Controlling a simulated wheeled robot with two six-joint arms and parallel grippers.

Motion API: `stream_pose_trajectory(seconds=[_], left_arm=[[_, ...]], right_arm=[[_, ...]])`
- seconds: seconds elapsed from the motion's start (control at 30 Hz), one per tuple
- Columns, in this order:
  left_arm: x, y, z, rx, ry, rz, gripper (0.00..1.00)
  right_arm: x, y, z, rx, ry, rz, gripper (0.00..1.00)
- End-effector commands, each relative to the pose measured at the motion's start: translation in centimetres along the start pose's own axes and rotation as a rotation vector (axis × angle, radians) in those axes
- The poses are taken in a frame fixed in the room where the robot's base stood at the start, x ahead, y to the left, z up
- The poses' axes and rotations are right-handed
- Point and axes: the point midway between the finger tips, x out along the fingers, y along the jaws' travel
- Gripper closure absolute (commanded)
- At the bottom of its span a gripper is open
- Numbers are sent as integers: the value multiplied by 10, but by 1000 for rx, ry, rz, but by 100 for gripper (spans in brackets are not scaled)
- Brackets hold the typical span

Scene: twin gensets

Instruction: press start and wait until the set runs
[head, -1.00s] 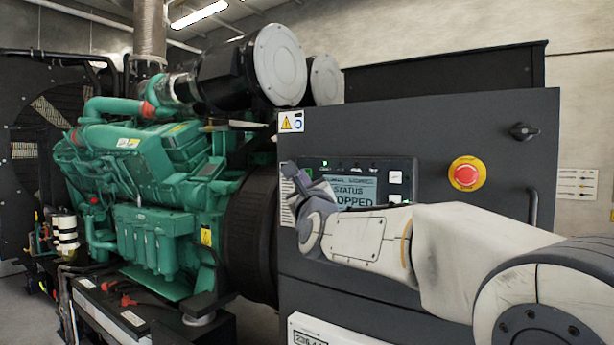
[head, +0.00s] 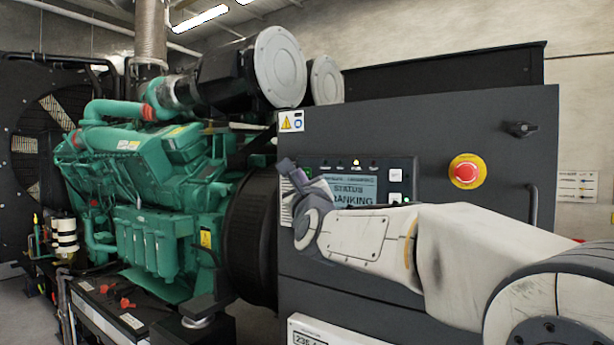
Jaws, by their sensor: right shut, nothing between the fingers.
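The green engine (head: 150,170) of the genset stands at the left. Its dark grey control cabinet (head: 470,245) fills the middle right. The control panel (head: 385,166) has a lit screen (head: 354,190) that reads "STATUS" and, partly hidden, "RANKING". An amber light shows above the screen, and small white buttons (head: 396,186) sit at its right. My right gripper (head: 287,167) is shut and empty at the panel's left edge, close to a green-marked button (head: 308,173). I cannot tell whether it touches the panel. My right arm hides the panel's lower part. My left gripper is out of view.
A red emergency stop button (head: 466,172) on a yellow base sits right of the panel. A dark knob (head: 520,129) and a vertical handle (head: 532,206) are further right. A warning label (head: 291,121) is at the cabinet's upper left.

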Motion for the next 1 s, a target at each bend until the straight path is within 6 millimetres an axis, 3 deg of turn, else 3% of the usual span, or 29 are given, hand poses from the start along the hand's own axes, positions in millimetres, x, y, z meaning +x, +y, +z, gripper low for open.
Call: stream_pose_trajectory(seconds=[0.37, 1.0], left_arm=[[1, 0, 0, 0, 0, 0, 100], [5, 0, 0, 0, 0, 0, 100]], right_arm=[[-3, 2, 2, 0, 0, 1, 100], [-42, 31, 31, 1, -1, 1, 100]])
